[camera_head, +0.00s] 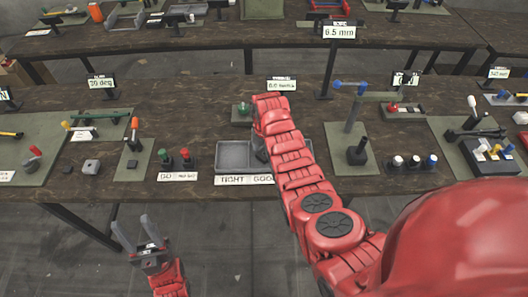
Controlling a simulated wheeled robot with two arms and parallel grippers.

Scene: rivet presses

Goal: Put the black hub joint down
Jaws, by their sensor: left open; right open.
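My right arm reaches over the table to the grey two-compartment tray (233,157), labelled "TIGHT" and "GOOD". My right gripper (261,150) is open over the tray's middle and mostly hidden by its own red arm. A small dark shape shows there beside the arm; I cannot tell whether it is a finger or the black hub joint. I cannot make out the hub joint with certainty anywhere else. The visible left part of the tray looks empty. My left gripper (132,232) is open and empty, in front of the table's front edge, over the floor.
Green and red push buttons (185,158) stand left of the tray. A black-based lever press (357,150) stands on a green mat to its right, with several capped knobs (414,161) beyond. A green-topped part (244,109) is behind the tray. Sign posts line the table's back.

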